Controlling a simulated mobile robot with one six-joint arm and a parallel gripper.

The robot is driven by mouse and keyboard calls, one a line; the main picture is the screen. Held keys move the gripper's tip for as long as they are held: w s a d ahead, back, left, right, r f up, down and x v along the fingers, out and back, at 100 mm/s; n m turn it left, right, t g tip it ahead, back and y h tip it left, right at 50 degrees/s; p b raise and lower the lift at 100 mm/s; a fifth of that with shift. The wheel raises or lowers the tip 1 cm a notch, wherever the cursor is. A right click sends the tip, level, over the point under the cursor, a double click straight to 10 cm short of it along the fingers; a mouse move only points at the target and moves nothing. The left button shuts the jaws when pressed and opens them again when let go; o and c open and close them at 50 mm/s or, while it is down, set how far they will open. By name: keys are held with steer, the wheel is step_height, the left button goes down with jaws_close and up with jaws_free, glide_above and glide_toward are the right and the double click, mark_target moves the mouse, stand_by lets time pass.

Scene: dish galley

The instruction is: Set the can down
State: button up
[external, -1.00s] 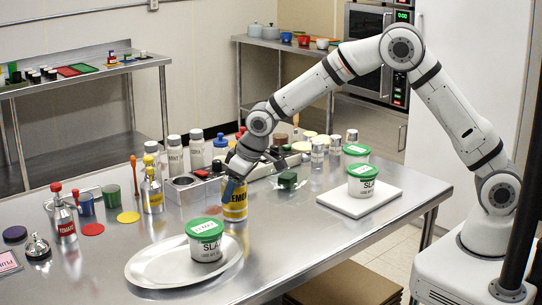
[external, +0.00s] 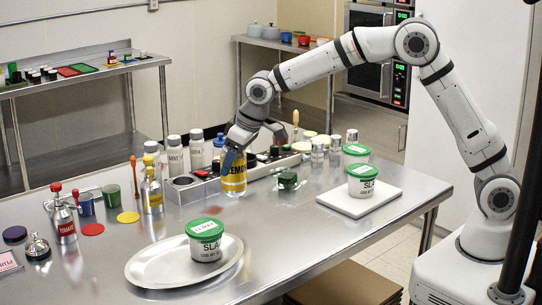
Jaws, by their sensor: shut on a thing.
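The yellow can (external: 234,181) with dark lettering is near the middle of the steel table, in front of the grey condiment rack. My gripper (external: 236,160) comes down on it from above and is shut on its upper part. The can looks slightly tilted. A pale reflection shows on the table below it, and the can's base looks a little above the surface. The far side of the can and one finger are hidden.
An oval platter (external: 140,272) with a green-lidded tub (external: 205,240) lies in front. A white board (external: 335,203) bearing another tub (external: 362,181) is to the right. The rack (external: 185,193) stands close behind. Bare steel lies between can and platter.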

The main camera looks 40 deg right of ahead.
mark_target(223, 148)
steer(key=r, duration=0.1)
steer(key=w+a+r, duration=0.1)
steer(key=r+p, duration=0.1)
steer(key=shift+w+a, duration=0.25)
steer(key=shift+a, duration=0.15)
steer(key=w+a+n+y+p, duration=0.1)
steer(key=w+a+n+p, duration=0.2)
steer(key=w+a+p, duration=0.5)
steer(key=shift+g, duration=0.3)
steer(key=a+f, duration=0.1)
steer(key=f, duration=0.2)
steer(key=s+a+f, duration=0.1)
steer(key=f, duration=0.2)
steer(key=f+b, duration=0.1)
steer(key=f, duration=0.3)
steer(key=shift+s+a+f, duration=0.1)
steer(key=shift+s+a, duration=0.1)
steer(key=shift+a, duration=0.2)
steer(key=shift+f, duration=0.1)
steer(key=shift+f+b, duration=0.2)
steer(key=shift+b, duration=0.1)
steer(key=o, duration=1.2)
